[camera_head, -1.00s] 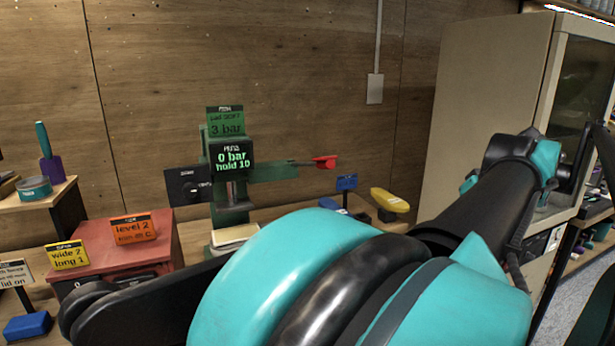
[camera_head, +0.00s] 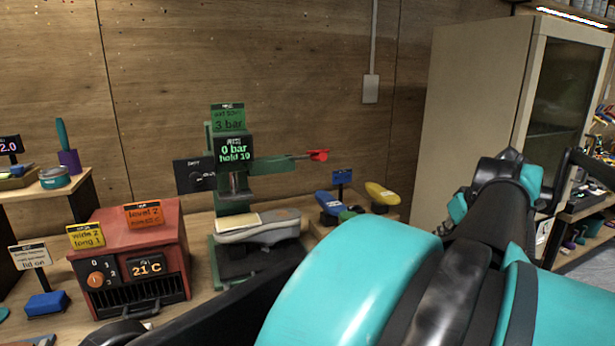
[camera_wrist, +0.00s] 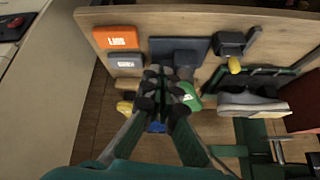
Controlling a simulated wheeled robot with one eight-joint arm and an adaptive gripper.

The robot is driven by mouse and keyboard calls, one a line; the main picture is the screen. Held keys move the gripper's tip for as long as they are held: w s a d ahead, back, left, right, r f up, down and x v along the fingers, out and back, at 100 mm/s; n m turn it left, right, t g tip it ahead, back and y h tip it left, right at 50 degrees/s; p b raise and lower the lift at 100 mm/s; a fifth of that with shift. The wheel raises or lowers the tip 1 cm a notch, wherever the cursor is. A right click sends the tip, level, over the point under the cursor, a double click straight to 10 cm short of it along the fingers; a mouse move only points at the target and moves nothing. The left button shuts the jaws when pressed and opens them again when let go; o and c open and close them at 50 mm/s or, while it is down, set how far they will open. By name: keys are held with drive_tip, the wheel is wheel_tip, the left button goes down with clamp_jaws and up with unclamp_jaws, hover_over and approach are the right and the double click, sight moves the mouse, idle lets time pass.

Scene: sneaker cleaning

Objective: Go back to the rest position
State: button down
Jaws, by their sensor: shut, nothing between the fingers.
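My gripper (camera_wrist: 163,100) shows in the wrist view with its dark fingertips together and nothing between them. It is above the edge of the workbench, and the fingers hide part of the bench top behind them. In the head view my turquoise and black arm fills the lower right, and the fingers cannot be made out there. A grey and white sneaker (camera_head: 262,232) rests under the green press (camera_head: 230,185), whose display reads 0 bar. The sneaker also shows at the right of the wrist view (camera_wrist: 250,104), apart from my gripper.
A red heater box (camera_head: 132,240) reading 21 C stands left of the press. Blue and yellow shoe-shaped pieces (camera_head: 381,194) sit right of it. A tall beige cabinet (camera_head: 478,90) stands at right. In the wrist view, orange (camera_wrist: 115,38) and grey blocks lie on the bench.

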drive_tip(key=s+a+f, duration=0.1)
drive_tip(key=a+f, duration=0.3)
drive_tip(key=f, duration=0.3)
drive_tip(key=s+a+f+m+g+h, duration=0.1)
drive_tip(key=a+f, duration=0.3)
drive_tip(key=f, duration=0.4)
drive_tip(key=s+a+f+g+h, duration=0.1)
drive_tip(key=s+a+f, duration=0.2)
drive_tip(key=a+f, duration=0.2)
wheel_tip(320, 180, down, 4)
drive_tip(key=shift+r+m, duration=0.25)
drive_tip(key=shift+m, duration=0.15)
